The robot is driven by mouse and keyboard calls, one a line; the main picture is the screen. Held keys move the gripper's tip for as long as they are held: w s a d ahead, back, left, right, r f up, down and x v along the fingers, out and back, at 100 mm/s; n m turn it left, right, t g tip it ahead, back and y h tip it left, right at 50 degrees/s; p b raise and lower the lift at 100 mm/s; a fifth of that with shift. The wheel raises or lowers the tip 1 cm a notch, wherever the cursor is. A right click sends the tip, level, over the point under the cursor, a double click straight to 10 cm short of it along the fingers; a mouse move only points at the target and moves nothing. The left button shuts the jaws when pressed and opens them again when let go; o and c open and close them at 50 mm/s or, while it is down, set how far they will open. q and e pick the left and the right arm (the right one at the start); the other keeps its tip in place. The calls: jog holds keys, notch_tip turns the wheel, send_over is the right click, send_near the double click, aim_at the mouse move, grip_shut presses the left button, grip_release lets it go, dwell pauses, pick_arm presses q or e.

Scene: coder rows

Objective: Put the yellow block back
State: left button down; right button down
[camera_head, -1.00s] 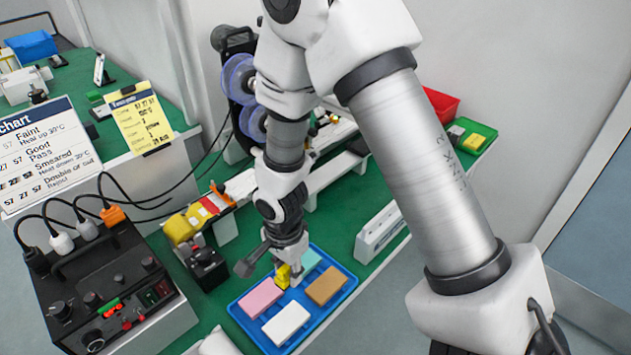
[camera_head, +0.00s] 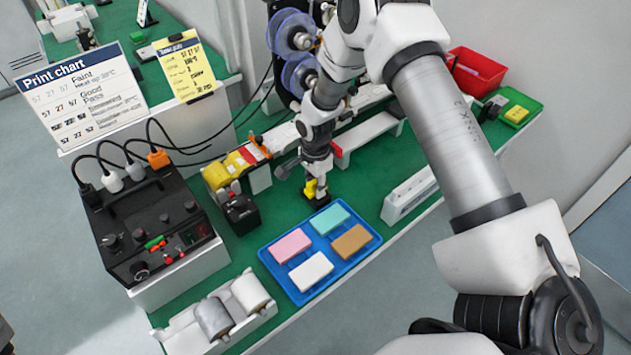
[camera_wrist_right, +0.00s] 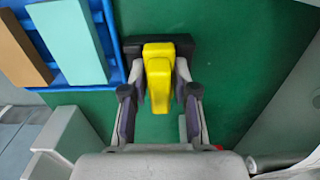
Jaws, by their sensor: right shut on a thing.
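My right gripper (camera_head: 316,180) is shut on a yellow block (camera_head: 312,188), which has a dark base under it. The block is just beyond the back edge of the blue tray (camera_head: 262,252), over the green bench top. In the right wrist view the yellow block (camera_wrist_right: 158,72) sits between the two fingers of my right gripper (camera_wrist_right: 158,95), with the dark base (camera_wrist_right: 131,48) showing on both sides. I cannot tell whether the base touches the bench. My left gripper is not in view.
The blue tray holds pink (camera_head: 291,246), teal (camera_head: 330,218), white (camera_head: 311,271) and brown (camera_head: 351,241) blocks. A black control box (camera_head: 150,225) stands left. A white unit (camera_head: 408,195) stands right. A green tray (camera_head: 530,104) holds a yellow piece (camera_head: 516,114).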

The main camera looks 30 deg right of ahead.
aim_at(315, 181)
jog(key=shift+f, duration=0.1)
jog(key=c, duration=0.9)
grip_release()
notch_tip(315, 181, up, 12)
jog(key=b, duration=0.2)
